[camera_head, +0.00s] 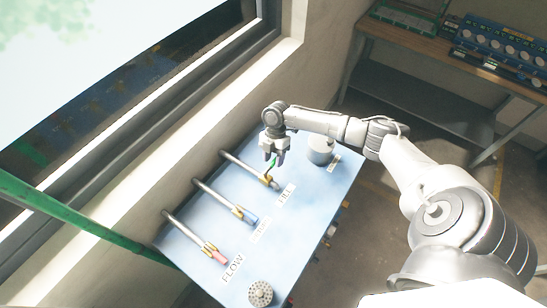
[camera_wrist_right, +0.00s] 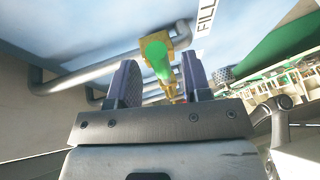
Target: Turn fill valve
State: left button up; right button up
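The fill valve (camera_head: 267,179) is a brass fitting with a green handle (camera_head: 272,163), on a grey pipe by the FILL label (camera_head: 286,195). My right gripper (camera_head: 274,160) points down right at the green handle. In the right wrist view, the gripper's two dark fingers (camera_wrist_right: 158,68) stand apart. The green handle (camera_wrist_right: 157,55) and the brass valve body (camera_wrist_right: 179,32) show between and beyond them. I cannot tell whether a finger touches the handle. My left gripper is not in view.
A valve with a blue handle (camera_head: 250,218) and one with a red handle (camera_head: 218,257) by the FLOW label (camera_head: 233,268) sit on parallel pipes on the pale blue panel (camera_head: 205,265). A grey cylinder (camera_head: 321,150) stands right of the gripper. A window wall is behind.

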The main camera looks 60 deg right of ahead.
jog(key=b+v, duration=0.2)
jog(key=v, duration=1.1)
jog(key=shift+r, duration=0.4)
jog(key=shift+d, duration=0.15)
